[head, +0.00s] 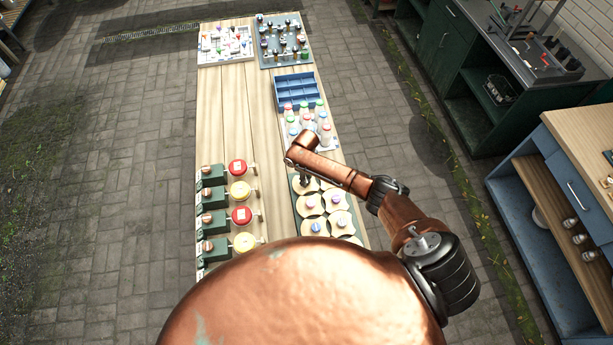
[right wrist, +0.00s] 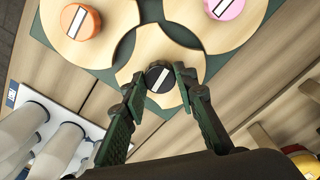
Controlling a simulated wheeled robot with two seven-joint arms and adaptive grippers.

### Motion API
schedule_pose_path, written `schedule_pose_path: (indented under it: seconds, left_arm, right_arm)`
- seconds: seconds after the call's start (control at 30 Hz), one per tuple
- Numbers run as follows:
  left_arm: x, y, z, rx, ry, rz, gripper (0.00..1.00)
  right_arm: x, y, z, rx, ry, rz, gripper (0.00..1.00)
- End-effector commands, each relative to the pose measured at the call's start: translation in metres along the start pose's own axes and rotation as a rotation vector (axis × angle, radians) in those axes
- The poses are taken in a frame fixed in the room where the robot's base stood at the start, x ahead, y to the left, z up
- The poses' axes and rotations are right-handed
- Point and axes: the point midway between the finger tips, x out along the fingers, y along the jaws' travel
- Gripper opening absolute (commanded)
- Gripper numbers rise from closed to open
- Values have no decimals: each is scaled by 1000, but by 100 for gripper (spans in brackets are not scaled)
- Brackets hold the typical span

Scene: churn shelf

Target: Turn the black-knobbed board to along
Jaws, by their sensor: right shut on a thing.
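The black-knobbed board is a round pale wooden disc (right wrist: 135,65) on a dark green panel (right wrist: 150,12), seen in the right wrist view. Its black knob (right wrist: 158,78) has a white bar that lies slanted in that view. My right gripper (right wrist: 158,84) is shut on the black knob, one finger on each side. In the head view my right gripper (head: 304,180) reaches down at the far left corner of the panel, and the arm hides much of that disc. My left gripper is not in view.
Neighbouring discs carry an orange knob (right wrist: 80,22) and a pink knob (right wrist: 224,8). White-bodied bottles with coloured caps (head: 307,120) stand just beyond the panel. A blue divided tray (head: 296,92) is behind them. Green blocks with red and yellow discs (head: 238,166) line the table's left side.

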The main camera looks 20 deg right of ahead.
Motion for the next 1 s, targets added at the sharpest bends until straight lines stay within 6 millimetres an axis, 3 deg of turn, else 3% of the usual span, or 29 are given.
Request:
schedule_pose_path:
  seconds: [0.3, 0.87, 0.9, 1.0]
  left_arm:
    - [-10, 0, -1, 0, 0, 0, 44]
    - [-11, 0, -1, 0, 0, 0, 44]
    - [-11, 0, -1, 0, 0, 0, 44]
    - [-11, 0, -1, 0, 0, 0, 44]
  right_arm:
    - [0, -1, 0, 123, -1, -2, 2]
    - [1, 0, 0, 148, -1, -1, 2]
    - [1, 0, 0, 148, -1, -1, 29]
    - [1, 0, 0, 148, -1, -1, 36]
